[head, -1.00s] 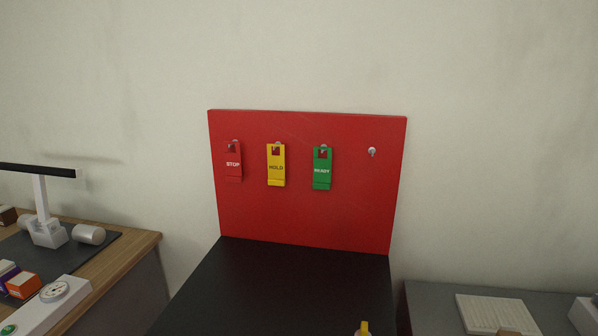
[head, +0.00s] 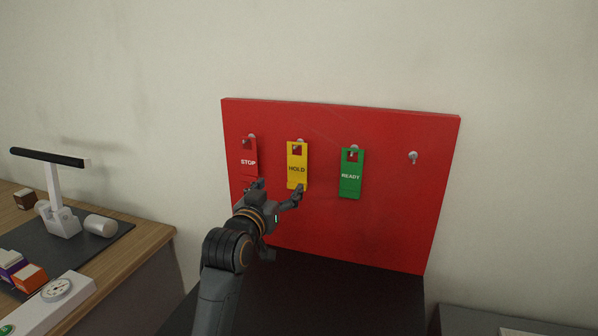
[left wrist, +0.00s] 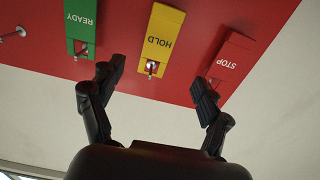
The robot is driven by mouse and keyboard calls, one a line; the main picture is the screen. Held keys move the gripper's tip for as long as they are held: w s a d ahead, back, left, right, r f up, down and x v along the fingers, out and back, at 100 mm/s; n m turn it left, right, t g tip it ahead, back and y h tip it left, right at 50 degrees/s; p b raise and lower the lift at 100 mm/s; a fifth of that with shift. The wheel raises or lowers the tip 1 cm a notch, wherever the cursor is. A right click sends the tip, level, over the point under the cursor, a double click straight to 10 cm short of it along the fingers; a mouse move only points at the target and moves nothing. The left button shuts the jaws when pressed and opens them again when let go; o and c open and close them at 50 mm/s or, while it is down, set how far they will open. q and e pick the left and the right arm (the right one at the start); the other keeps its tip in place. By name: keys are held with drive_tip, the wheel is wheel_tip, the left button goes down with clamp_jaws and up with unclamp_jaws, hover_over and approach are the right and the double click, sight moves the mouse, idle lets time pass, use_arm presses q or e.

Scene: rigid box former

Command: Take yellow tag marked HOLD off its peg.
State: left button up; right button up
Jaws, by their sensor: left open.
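The yellow HOLD tag (head: 297,166) hangs on its peg on the red board (head: 390,220), between the red STOP tag (head: 249,160) and the green READY tag (head: 351,175). My left gripper (head: 279,187) is open and empty, in front of the board near the lower end of the HOLD tag. In the left wrist view, upside down, the HOLD tag (left wrist: 162,38) lies between the two spread fingers of my left gripper (left wrist: 158,82), beyond their tips. Its peg shows in the tag's hole. My right gripper is not in view.
A bare peg (head: 413,157) is at the board's right. A black surface (head: 320,295) lies below the board. A grey surface (head: 470,322) is at lower right.

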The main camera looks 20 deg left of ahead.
sight(297, 169)
use_arm(q)
drive_tip(key=w+p, duration=0.1)
drive_tip(key=w, duration=0.5)
drive_tip(key=shift+w+d+p, duration=0.15)
drive_tip(key=shift+w+p, duration=0.15)
drive_tip(key=shift+p, duration=0.05)
drive_tip(key=w+p, duration=0.1)
drive_tip(key=w, duration=0.3)
drive_tip(key=shift+d+f+p, duration=0.15)
drive_tip(key=shift+f+p, duration=0.05)
drive_tip(key=shift+p, duration=0.15)
drive_tip(key=shift+w, duration=0.25)
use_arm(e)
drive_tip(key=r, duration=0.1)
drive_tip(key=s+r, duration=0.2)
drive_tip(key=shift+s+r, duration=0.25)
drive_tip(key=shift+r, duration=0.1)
use_arm(q)
drive_tip(key=c, duration=1)
